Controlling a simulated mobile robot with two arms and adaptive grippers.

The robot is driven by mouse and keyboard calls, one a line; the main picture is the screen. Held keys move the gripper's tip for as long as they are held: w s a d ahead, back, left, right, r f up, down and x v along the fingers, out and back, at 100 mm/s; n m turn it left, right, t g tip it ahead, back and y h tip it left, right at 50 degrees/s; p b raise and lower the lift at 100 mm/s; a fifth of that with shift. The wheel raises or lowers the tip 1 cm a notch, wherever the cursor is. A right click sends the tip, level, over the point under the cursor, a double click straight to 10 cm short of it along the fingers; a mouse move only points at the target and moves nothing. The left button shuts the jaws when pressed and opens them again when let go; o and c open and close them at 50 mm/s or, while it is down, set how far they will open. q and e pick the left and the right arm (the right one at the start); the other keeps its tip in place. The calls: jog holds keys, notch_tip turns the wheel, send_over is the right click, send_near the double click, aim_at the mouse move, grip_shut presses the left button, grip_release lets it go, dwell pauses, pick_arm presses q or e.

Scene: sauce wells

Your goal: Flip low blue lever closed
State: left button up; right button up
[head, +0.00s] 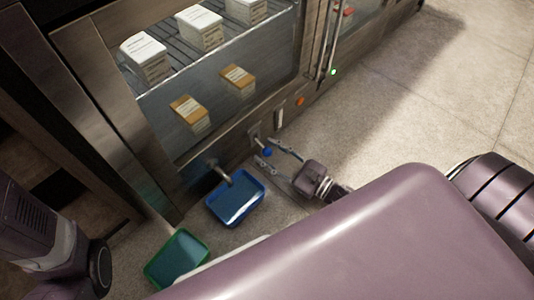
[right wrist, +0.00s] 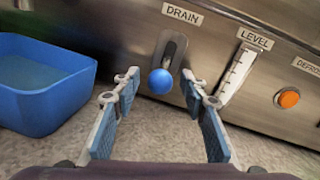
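The low blue lever, a blue ball knob (right wrist: 160,82) on a metal stem, sits in a slot under the DRAIN label in the right wrist view. It also shows small in the head view (head: 267,152), low on the cabinet front. My right gripper (right wrist: 160,90) is open, with one finger on each side of the knob. I cannot tell whether either finger touches it. In the head view my right gripper (head: 270,155) reaches the cabinet from the right. My left arm shows at the lower left of the head view, but its gripper fingers do not.
A blue bin (head: 236,222) with liquid stands under a spout (head: 222,174). A green-rimmed bin (head: 160,268) stands nearer. A LEVEL gauge (right wrist: 238,72) and an orange DEFROST button (right wrist: 289,99) are right of the lever. The floor at right is clear.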

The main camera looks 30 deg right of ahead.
jog(key=shift+w+a, duration=0.2)
jog(key=shift+w, duration=0.15)
grip_shut()
